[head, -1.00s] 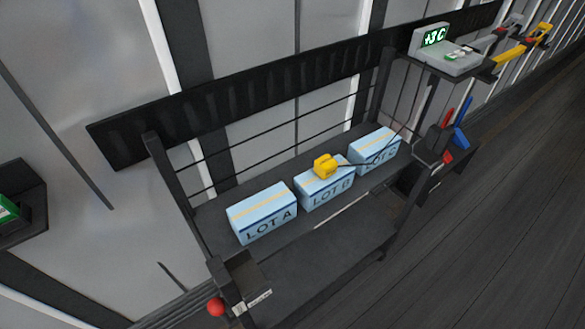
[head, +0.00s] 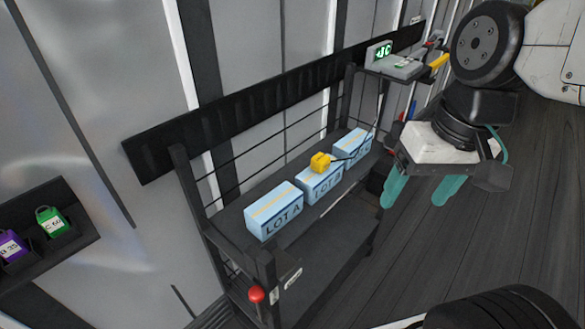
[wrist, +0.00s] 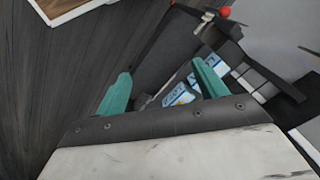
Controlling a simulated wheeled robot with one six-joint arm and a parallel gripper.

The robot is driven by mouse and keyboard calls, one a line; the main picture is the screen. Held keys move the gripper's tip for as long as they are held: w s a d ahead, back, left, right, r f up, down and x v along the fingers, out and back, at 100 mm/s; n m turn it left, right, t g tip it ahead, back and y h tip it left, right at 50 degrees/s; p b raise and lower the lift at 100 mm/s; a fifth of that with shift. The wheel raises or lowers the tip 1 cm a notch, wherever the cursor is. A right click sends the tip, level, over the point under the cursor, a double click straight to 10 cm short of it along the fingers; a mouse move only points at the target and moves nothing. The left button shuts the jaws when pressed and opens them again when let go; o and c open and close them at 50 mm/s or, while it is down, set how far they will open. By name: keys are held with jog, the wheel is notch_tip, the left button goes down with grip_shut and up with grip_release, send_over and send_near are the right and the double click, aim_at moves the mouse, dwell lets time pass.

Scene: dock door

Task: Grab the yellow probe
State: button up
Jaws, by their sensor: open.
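The yellow probe (head: 320,162) rests on top of the middle light-blue box, LOT B (head: 319,186), on the cart's upper shelf. A dark cable runs from the probe to the right. My gripper (head: 415,198) has teal fingers that are spread apart and empty. It hangs to the right of the cart in the head view, apart from the probe. In the wrist view my gripper (wrist: 161,85) shows open, with the cart and light-blue boxes (wrist: 180,95) beyond the fingers. I cannot make out the probe in the wrist view.
The LOT A box (head: 274,211) stands in front and another light-blue box (head: 353,146) behind. The dark cart (head: 193,205) has side posts and rails. A display unit (head: 393,62) sits at its far end. A red ball knob (head: 256,294) is at the near corner. Floor on the right is clear.

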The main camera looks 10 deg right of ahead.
jog(key=w+a+f+m+y, duration=0.3)
jog(key=w+a+m+y, duration=0.2)
jog(key=w+a, duration=0.25)
jog(key=m+t+y, duration=0.1)
jog(key=m+t, duration=0.8)
jog(key=m, duration=1.3)
send_near(322, 158)
jog(key=x, duration=0.3)
jog(key=shift+w+a+f+m, duration=0.1)
jog(key=shift+w+f+m, duration=0.4)
jog(key=shift+w+f, duration=0.3)
jog(key=x, duration=0.5)
jog(key=shift+w+a, duration=0.15)
jog(key=shift+a, duration=0.35)
jog(key=c, duration=1.2)
jog(key=shift+r, duration=0.15)
jog(key=shift+c, duration=0.2)
